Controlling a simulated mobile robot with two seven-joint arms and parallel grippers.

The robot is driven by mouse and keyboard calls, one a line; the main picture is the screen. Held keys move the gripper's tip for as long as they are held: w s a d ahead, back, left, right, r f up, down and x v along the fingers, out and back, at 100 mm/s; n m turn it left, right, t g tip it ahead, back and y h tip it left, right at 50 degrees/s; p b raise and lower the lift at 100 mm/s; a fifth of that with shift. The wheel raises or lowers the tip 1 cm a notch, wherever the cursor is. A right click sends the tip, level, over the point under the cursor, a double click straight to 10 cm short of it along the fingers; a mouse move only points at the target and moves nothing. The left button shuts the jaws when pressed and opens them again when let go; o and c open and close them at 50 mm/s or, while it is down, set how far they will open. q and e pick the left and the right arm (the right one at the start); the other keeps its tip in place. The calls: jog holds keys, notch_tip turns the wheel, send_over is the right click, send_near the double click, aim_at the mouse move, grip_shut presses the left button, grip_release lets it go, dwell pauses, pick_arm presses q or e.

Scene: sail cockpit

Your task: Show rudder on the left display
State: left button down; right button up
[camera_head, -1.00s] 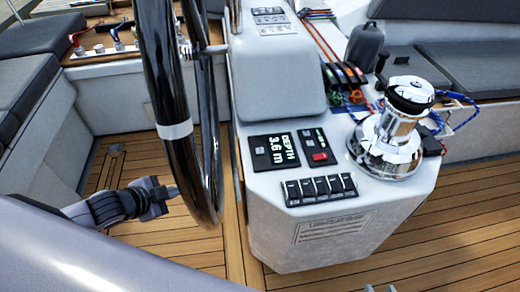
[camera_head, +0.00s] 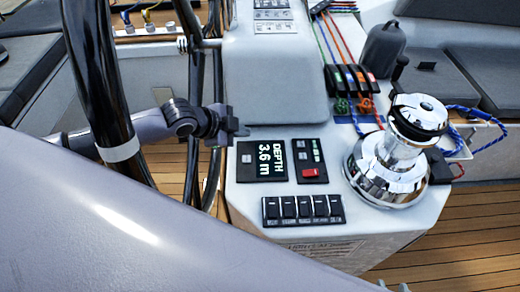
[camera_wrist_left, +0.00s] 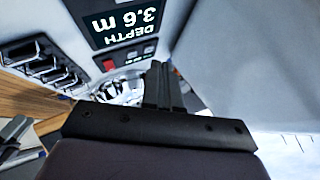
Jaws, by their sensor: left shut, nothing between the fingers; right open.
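The left display (camera_head: 262,161) is a black panel on the white console, reading "DEPTH 3.6 m" in white, with a small grey button (camera_head: 246,159) at its left end. The display also shows upside down in the left wrist view (camera_wrist_left: 122,22). My left gripper (camera_head: 244,130) is shut and empty, just behind the display's far edge in the head view. In the left wrist view its closed fingers (camera_wrist_left: 157,70) do not overlap the display. I cannot tell the height of the gap. Only the tips of my right gripper (camera_head: 393,287) show at the bottom edge, spread apart.
Right of the display is a panel with a red switch (camera_head: 311,173). A row of black rocker switches (camera_head: 303,208) lies in front. A chrome winch (camera_head: 390,165) stands at the right. The steering wheel (camera_head: 96,80) stands at the left, near my left arm.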

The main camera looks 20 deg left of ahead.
pick_arm(q)
jog(key=shift+d+r, duration=0.1)
dwell(0.3)
jog(key=b, duration=0.6)
send_over(244, 161)
notch_tip(244, 161, down, 7)
jog(key=shift+f, duration=0.2)
jog(key=shift+f+b, duration=0.35)
jog(key=shift+f, duration=0.4)
dwell(1.2)
jog(key=shift+f, duration=0.4)
